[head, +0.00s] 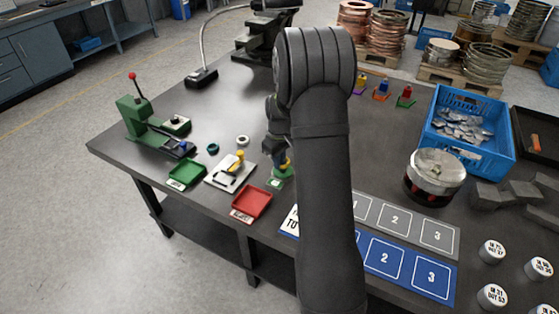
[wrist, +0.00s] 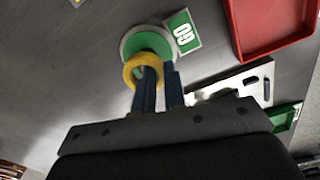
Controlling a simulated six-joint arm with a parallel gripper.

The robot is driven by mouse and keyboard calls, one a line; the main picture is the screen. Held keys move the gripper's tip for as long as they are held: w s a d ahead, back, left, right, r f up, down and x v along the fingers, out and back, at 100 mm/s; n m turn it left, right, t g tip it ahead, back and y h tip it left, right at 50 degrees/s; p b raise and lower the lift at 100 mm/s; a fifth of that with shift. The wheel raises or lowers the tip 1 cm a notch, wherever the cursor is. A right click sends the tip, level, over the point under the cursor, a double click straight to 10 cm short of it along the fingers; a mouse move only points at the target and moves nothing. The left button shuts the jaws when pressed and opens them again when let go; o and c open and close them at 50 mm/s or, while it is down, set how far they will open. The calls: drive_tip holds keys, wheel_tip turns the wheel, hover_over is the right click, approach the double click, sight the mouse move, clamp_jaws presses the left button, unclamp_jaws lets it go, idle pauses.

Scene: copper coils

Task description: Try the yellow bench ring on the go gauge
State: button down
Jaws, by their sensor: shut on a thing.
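My gripper (wrist: 160,78) is shut on the yellow bench ring (wrist: 131,62), with its dark blue fingers at the ring's near side. The go gauge (wrist: 147,38) has a round green top on a grey rim, with a green GO label (wrist: 183,32) beside it. In the wrist view the ring overlaps the near part of the gauge. I cannot tell whether the ring touches the gauge or is above it. In the head view my gripper (head: 279,156) is over the gauge (head: 281,176), and the ring is mostly hidden there.
A red tray (head: 252,204) and a white plate (head: 222,180) bearing a yellow-topped device (head: 237,160) stand left of the gauge.

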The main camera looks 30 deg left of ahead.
sight(280, 176)
drive_tip(key=f, duration=0.2)
drive_tip(key=s+f, duration=0.1)
drive_tip(key=shift+d+f, duration=0.25)
drive_tip(key=shift+d, duration=0.15)
drive_tip(key=c, duration=1.6)
unclamp_jaws()
drive_tip(key=shift+o, duration=1)
drive_tip(key=shift+w+a+r+g, duration=0.1)
drive_tip(key=shift+w+r+g, duration=0.1)
drive_tip(key=shift+r, duration=0.75)
drive_tip(key=shift+w+r+g, duration=0.1)
drive_tip(key=shift+w+r, duration=0.1)
drive_tip(key=shift+r, duration=0.7)
drive_tip(key=shift+a+r, duration=0.2)
drive_tip(key=shift+r, duration=1.95)
drive_tip(key=shift+f, duration=0.1)
drive_tip(key=shift+f, duration=2)
